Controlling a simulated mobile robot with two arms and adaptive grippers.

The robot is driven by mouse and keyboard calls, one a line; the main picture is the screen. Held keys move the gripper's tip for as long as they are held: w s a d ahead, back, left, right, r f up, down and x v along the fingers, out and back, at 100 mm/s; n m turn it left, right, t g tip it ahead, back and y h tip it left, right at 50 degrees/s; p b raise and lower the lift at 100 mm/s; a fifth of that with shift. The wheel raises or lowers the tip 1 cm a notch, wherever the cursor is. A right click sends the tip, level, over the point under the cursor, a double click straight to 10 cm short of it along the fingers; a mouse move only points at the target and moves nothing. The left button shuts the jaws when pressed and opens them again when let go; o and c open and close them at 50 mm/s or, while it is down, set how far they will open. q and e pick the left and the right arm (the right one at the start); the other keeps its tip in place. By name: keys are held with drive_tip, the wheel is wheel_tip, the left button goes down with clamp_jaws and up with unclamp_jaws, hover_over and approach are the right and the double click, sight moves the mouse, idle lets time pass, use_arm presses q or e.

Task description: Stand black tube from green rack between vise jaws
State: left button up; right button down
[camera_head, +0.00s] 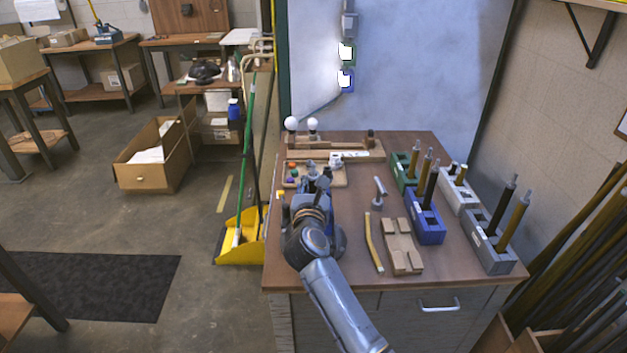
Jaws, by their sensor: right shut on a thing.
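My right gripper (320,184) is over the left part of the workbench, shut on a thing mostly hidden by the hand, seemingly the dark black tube. A blue body partly hidden behind my right wrist, seemingly the vise (339,240), stands on the bench. I cannot see its jaws or whether the tube is between them. The green rack (402,178) stands at the back right of the bench. Brass-coloured tubes (424,167) with grey tops stand at it, and no black tube is clearly seen in it. My left gripper is not in view.
A blue rack (427,229) with a black tube, a white rack (461,202) and a grey rack (491,258) with tubes stand on the right. Two white bulbs stand at the back.

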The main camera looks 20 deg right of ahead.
drive_tip(key=shift+f+b, duration=0.3)
drive_tip(key=shift+f, duration=0.1)
drive_tip(key=c, duration=1.1)
unclamp_jaws()
drive_tip(key=shift+s, duration=0.1)
